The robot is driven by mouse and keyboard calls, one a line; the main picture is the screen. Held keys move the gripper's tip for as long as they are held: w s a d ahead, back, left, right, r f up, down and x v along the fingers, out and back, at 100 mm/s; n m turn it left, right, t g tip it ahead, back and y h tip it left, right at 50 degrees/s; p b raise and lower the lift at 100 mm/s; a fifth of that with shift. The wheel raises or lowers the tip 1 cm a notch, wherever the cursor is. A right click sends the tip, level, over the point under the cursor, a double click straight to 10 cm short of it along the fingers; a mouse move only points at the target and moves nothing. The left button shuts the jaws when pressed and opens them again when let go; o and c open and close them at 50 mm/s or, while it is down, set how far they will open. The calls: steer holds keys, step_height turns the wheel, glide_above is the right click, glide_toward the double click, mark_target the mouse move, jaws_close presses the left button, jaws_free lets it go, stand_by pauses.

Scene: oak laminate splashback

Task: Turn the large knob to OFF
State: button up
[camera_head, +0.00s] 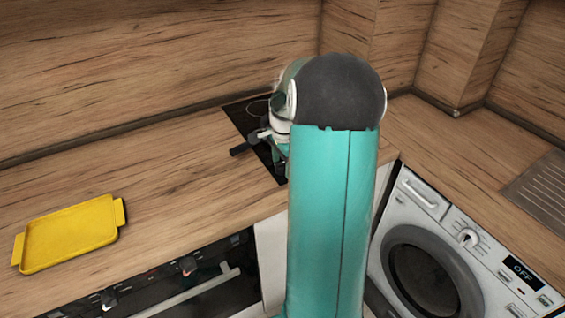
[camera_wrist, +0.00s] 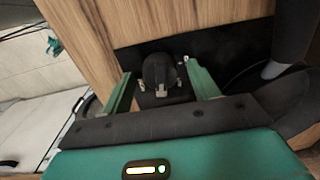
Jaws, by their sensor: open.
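A large white round knob (camera_head: 468,238) is on the front panel of the washing machine at the right of the head view. A dark display (camera_head: 522,272) beside it reads OFF. My gripper (camera_wrist: 158,70) is open in the wrist view, its two green fingers spread. A dark rounded part (camera_wrist: 157,73) with small pale pieces shows between them; I cannot tell what it is or whether they touch it. In the head view my arm hides most of the gripper, over the counter near the black hob (camera_head: 238,113), away from the washing machine knob.
A yellow tray (camera_head: 68,234) lies on the wooden counter (camera_head: 175,165) at left. An oven with several knobs (camera_head: 188,265) and a bar handle (camera_head: 190,300) is below. A metal drainer (camera_head: 545,190) is at far right. Wooden splashbacks close off the back.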

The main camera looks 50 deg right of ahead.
steer(key=c, duration=1)
steer(key=shift+o, duration=0.2)
steer(key=shift+n, duration=0.3)
steer(key=n, duration=0.9)
steer(key=shift+d+y, duration=0.1)
steer(key=shift+y, duration=0.2)
steer(key=n, duration=1)
steer(key=shift+w+g, duration=0.1)
steer(key=shift+g, duration=0.2)
steer(key=shift+n, duration=0.3)
